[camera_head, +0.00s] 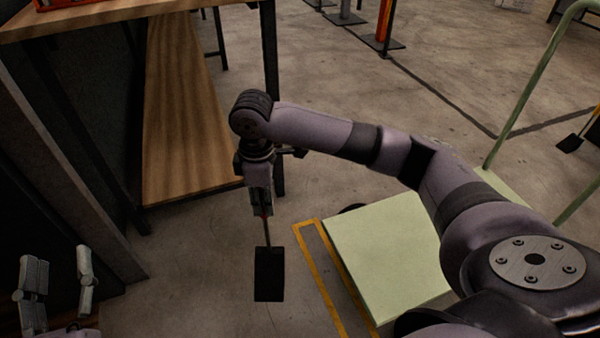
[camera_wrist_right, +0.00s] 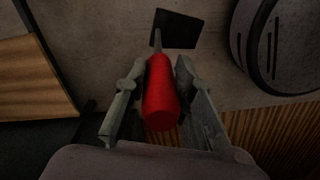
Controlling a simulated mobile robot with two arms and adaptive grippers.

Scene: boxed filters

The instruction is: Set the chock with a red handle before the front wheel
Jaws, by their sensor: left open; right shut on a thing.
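The chock is a black block (camera_head: 269,274) on a thin rod, hanging below my right gripper (camera_head: 262,208) in the head view. In the right wrist view its red handle (camera_wrist_right: 162,95) lies between the two fingers of that gripper, which is shut on it. The black block (camera_wrist_right: 177,29) shows beyond the handle. The block is left of the pale green cart deck (camera_head: 385,255), apart from it. A dark wheel edge (camera_head: 352,208) shows at the deck's far left corner; the other wheels are hidden. My left gripper (camera_head: 59,258) is open and empty at the lower left.
A yellow floor outline (camera_head: 325,275) runs along the cart's left side. A wooden bench (camera_head: 180,120) with dark legs stands at the left. The cart's green rail (camera_head: 525,85) rises at right. A black object (camera_head: 570,143) with a stick lies at far right. Floor below the block is clear.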

